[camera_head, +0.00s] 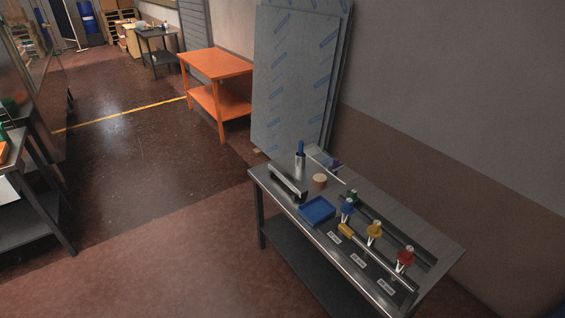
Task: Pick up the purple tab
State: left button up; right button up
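A small purple piece (336,164) shows at the back edge of the metal table (424,240), near the wall. It is too small and partly covered to make out its shape, so I cannot tell for sure that it is the tab. Neither of my grippers is in view.
The table holds a blue tray (318,212), a cork-coloured cylinder (320,181), a dark metal bar (287,184), a blue-topped cup (300,160), and blue, yellow (374,231) and red (405,257) knobs. Wrapped panels (293,80) lean behind it. An orange table (217,64) stands farther back.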

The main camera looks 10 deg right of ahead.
aim_at(337, 164)
jog(key=i+j+u, duration=0.3)
jog(key=i, duration=0.35)
jog(key=i+u, duration=0.25)
jog(key=i, duration=0.45)
jog(key=i+u, duration=0.1)
jog(key=i, duration=2.05)
jog(key=i+l+z, duration=0.15)
jog(key=i+z, duration=0.85)
jog(key=i+j+z, duration=0.45)
jog(key=i, duration=0.2)
jog(key=i+l+z, duration=0.1)
jog(key=i+z, duration=0.7)
jog(key=i, duration=0.15)
jog(key=i+j+z, duration=0.25)
jog(key=i+z, duration=0.3)
jog(key=z, duration=2.25)
